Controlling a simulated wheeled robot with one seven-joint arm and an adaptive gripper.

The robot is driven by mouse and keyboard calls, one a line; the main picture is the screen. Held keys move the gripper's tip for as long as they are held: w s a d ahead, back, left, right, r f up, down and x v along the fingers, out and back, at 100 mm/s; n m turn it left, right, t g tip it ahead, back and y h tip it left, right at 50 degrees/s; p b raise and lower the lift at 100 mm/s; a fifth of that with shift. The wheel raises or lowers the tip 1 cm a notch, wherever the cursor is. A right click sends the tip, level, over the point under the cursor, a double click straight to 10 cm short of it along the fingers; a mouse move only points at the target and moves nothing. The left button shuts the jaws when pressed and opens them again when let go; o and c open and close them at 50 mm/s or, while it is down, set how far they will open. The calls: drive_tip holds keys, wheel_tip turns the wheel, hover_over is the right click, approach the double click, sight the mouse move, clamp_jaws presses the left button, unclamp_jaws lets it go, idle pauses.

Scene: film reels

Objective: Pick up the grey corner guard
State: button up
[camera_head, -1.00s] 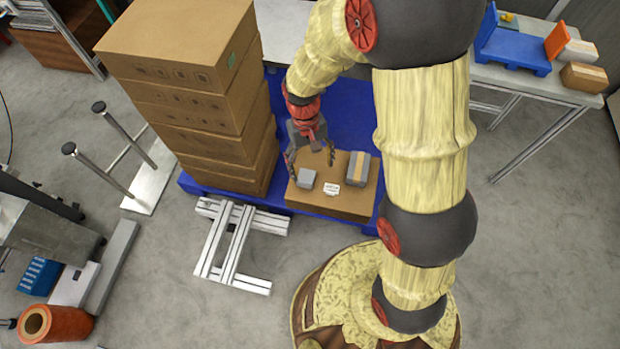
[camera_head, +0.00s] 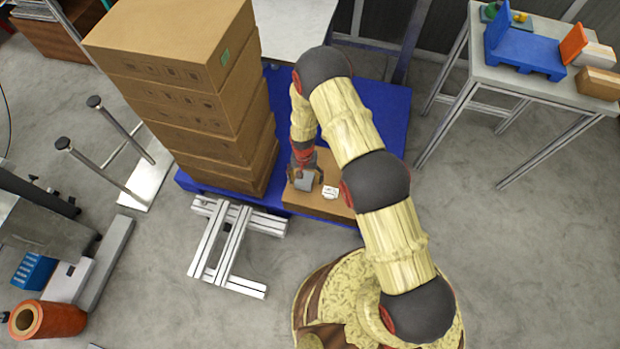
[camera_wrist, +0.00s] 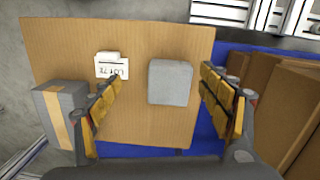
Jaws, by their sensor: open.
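The grey corner guard (camera_wrist: 170,82) is a small grey block lying on a cardboard box. In the wrist view it lies between the two open finger pads of my gripper (camera_wrist: 162,98), nearer the right finger, with cardboard showing on both sides. In the head view the grey corner guard (camera_head: 305,182) shows just in front of my gripper (camera_head: 305,180), which has come down over it. My gripper is open; no contact with the block is visible.
The cardboard box (camera_wrist: 150,125) also carries a white labelled item (camera_wrist: 111,66) and a taped grey box (camera_wrist: 62,110). It rests on a blue pallet (camera_head: 385,115). A tall carton stack (camera_head: 185,105) stands close on the left. Aluminium profiles (camera_head: 232,240) lie in front.

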sight(304, 179)
drive_tip(key=shift+w+a+r+m+t, duration=0.15)
drive_tip(key=shift+w+m+t, duration=0.25)
drive_tip(key=shift+w, duration=0.55)
drive_tip(key=shift+w+a, duration=0.15)
drive_tip(key=shift+w, duration=0.05)
drive_tip(key=shift+m, duration=0.3)
drive_tip(key=shift+w+f+b, duration=0.2)
drive_tip(key=shift+f+b, duration=0.6)
drive_tip(key=shift+f, duration=1.2)
drive_tip(key=shift+w+f+b, duration=0.15)
drive_tip(key=shift+f+b, duration=0.65)
drive_tip(key=shift+f, duration=1.15)
drive_tip(key=c, duration=1.1)
drive_tip(key=shift+r, duration=0.1)
drive_tip(key=shift+c, duration=0.7)
